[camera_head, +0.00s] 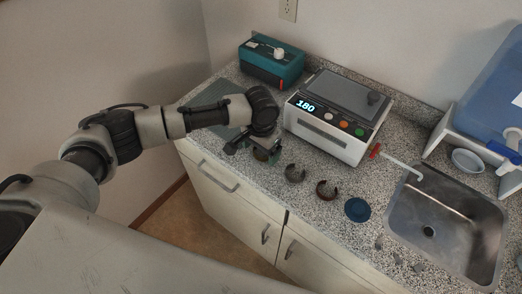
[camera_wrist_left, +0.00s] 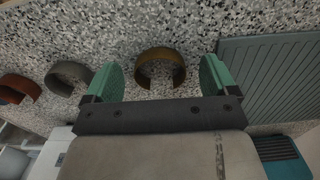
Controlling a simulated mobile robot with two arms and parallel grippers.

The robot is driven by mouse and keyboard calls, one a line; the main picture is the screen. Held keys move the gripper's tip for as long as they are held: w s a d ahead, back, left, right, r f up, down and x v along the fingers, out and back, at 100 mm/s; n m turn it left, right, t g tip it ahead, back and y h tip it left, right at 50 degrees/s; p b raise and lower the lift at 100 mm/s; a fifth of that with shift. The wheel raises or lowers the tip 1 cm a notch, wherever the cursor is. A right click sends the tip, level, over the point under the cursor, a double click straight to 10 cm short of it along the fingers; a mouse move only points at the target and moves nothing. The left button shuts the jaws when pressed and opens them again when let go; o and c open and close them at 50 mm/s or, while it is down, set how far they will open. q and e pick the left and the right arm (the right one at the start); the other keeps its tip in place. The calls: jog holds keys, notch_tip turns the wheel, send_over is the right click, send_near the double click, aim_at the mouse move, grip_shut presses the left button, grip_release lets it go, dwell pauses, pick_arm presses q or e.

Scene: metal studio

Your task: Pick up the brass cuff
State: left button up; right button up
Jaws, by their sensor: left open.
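The brass cuff (camera_wrist_left: 160,55) is a brownish-gold open ring on the speckled counter. In the left wrist view it lies between the two green fingers of my open left gripper (camera_wrist_left: 159,77), with space on both sides. In the head view the left gripper (camera_head: 252,148) hangs over the counter in front of the white device. The brass cuff (camera_head: 262,155) is partly hidden there beneath it. I cannot tell the exact height of the fingers above the counter. My right gripper is in neither view.
A grey cuff (camera_head: 294,173) and a reddish cuff (camera_head: 326,190) lie to the right, then a blue round dish (camera_head: 357,209) and the sink (camera_head: 446,240). A white device (camera_head: 330,138) and a teal box (camera_head: 270,65) stand behind. A ribbed grey-green mat (camera_wrist_left: 270,75) lies beside the brass cuff.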

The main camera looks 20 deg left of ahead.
pick_arm(q)
jog(key=shift+f, duration=0.25)
jog(key=c, duration=1)
jog(key=shift+r, duration=0.2)
